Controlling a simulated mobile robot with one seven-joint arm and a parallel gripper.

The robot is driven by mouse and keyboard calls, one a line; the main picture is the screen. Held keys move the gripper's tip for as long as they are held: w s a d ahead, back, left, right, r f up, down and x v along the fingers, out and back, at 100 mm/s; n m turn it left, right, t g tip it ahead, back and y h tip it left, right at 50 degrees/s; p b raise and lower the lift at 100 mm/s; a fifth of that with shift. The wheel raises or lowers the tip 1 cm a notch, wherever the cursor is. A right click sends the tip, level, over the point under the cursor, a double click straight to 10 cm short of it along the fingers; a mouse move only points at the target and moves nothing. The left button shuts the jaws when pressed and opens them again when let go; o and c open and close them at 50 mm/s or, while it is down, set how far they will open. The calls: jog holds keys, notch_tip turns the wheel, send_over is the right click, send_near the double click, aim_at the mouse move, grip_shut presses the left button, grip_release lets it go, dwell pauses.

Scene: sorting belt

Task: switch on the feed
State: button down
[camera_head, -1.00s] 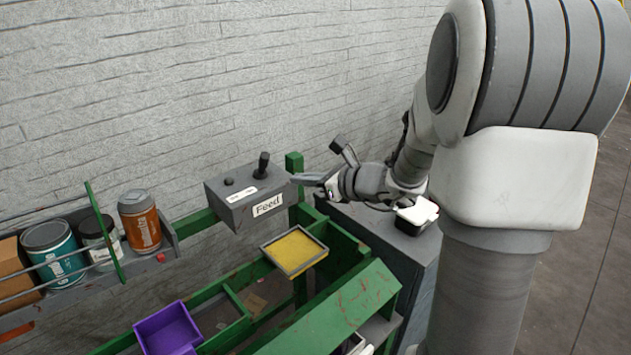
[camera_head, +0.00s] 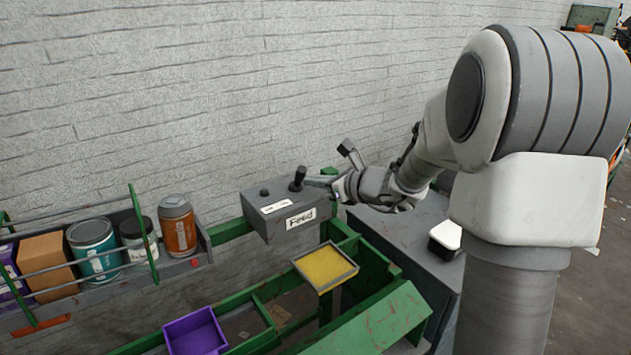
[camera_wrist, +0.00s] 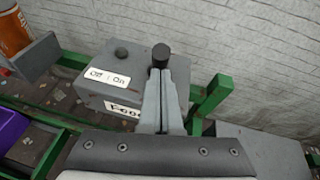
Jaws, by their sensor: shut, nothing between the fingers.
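The feed box (camera_head: 287,221) is a grey box with a "Feed" label on its front, beside the wall. A black-knobbed lever (camera_head: 299,178) stands on its top, leaning slightly right in the head view. The wrist view shows an "Off | On" label (camera_wrist: 108,77) on the box, with On on the right. My gripper (camera_head: 309,181) is shut and empty, its fingertips right at the lever from the right. In the wrist view the fingers (camera_wrist: 163,72) hide the lever's stem, and its knob (camera_wrist: 161,53) shows just beyond the tips. I cannot tell whether they touch.
A small black knob (camera_head: 264,192) is also on the box. A green frame holds a yellow tray (camera_head: 325,267) and a purple bin (camera_head: 195,332) below. A shelf at left holds an orange jar (camera_head: 177,226) and other goods. A grey cabinet (camera_head: 405,238) stands right of the box.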

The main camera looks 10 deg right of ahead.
jog(key=shift+r, duration=0.15)
jog(key=shift+w+p, duration=0.1)
jog(key=shift+p, duration=0.75)
